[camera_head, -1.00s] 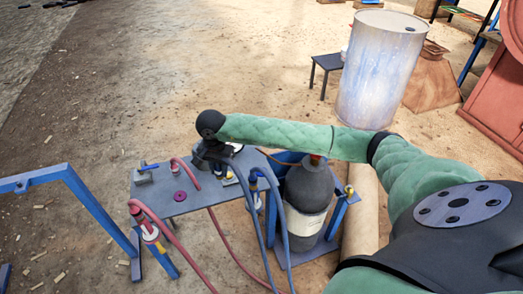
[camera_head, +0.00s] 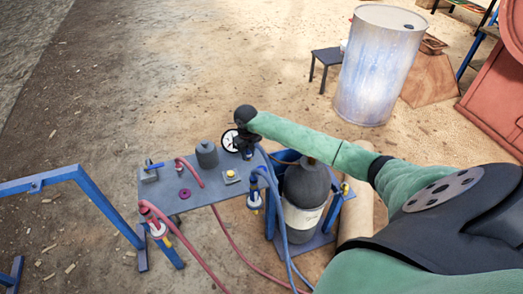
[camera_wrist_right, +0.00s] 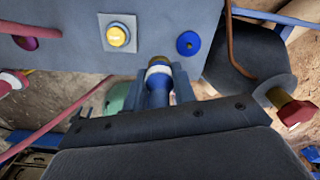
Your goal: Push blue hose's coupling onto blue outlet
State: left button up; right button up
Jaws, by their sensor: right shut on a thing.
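My right gripper (camera_head: 245,150) is over the right part of the grey panel table (camera_head: 215,187). In the right wrist view the right gripper (camera_wrist_right: 158,92) is shut on the blue hose's coupling (camera_wrist_right: 159,74), which has a white band and a brass-coloured end. The blue outlet (camera_wrist_right: 188,43), a blue ring with a dark hole, is on the panel above and right of the coupling. The two look apart. In the head view the outlet is hidden at my gripper. The blue hose (camera_head: 266,160) runs down from the gripper. My left gripper is not in view.
A magenta ring (camera_head: 184,193), a yellow button (camera_head: 230,176) and a dark cylinder (camera_head: 207,154) are on the panel. A round gauge (camera_head: 230,141) is beside my gripper. A gas cylinder (camera_head: 306,187) stands right of the panel. Red hoses (camera_head: 190,247) hang in front.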

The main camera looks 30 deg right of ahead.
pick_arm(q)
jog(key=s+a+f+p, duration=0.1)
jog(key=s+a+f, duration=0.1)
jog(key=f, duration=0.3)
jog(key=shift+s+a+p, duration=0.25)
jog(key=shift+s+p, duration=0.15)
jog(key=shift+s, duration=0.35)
pick_arm(e)
jog(key=s+d+f+m, duration=0.1)
jog(key=d+f+m, duration=0.2)
jog(key=d+m, duration=0.2)
jog(key=shift+d+m, duration=0.4)
jog(key=shift+m, duration=1.1)
jog(key=shift+s, duration=0.1)
jog(key=shift+f+b, duration=0.35)
jog(key=shift+f, duration=0.25)
jog(key=shift+f+b, duration=0.45)
jog(key=shift+f, duration=0.35)
jog(key=shift+f+b, duration=0.55)
jog(key=shift+f, duration=0.4)
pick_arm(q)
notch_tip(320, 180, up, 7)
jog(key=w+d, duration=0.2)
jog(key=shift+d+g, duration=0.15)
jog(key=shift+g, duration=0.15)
pick_arm(e)
jog(key=shift+f, duration=0.55)
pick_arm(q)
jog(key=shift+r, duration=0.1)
